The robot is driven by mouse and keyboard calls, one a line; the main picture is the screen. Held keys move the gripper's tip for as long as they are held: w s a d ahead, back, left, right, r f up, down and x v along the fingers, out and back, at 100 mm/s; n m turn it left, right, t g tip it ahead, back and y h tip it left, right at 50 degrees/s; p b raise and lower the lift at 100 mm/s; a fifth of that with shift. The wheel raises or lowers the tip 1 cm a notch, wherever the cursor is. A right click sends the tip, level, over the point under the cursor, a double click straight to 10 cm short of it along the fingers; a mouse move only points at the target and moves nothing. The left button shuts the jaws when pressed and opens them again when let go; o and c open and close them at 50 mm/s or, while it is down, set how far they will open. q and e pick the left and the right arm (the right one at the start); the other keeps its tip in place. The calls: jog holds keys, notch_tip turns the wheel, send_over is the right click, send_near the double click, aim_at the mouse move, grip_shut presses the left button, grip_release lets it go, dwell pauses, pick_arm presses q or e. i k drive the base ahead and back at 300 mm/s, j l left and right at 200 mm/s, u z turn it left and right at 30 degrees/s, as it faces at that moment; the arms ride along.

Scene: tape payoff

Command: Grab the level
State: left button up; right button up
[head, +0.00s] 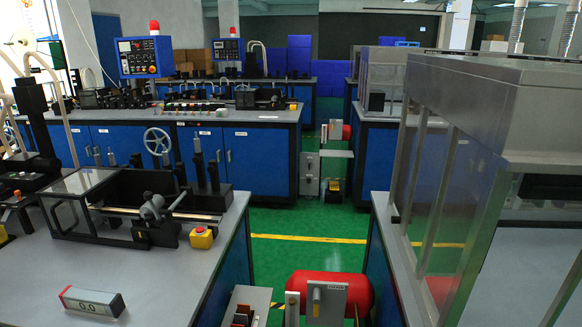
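The level (91,301) is a small silver box-shaped block with a display reading 0.0, a dark right end and a red edge on its left end. It lies flat on the grey tabletop (150,285) at the front left of the head view. Nothing touches or covers it. Neither of my grippers shows in this view.
Behind the level stands a black machine fixture (140,205) with a clear cover, and a yellow box with a red button (201,238). A red tank (330,290) sits in the green aisle. A glass-sided enclosure (490,150) fills the right. The tabletop around the level is clear.

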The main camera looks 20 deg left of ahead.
aim_at(74, 298)
jog(key=u, duration=1.9)
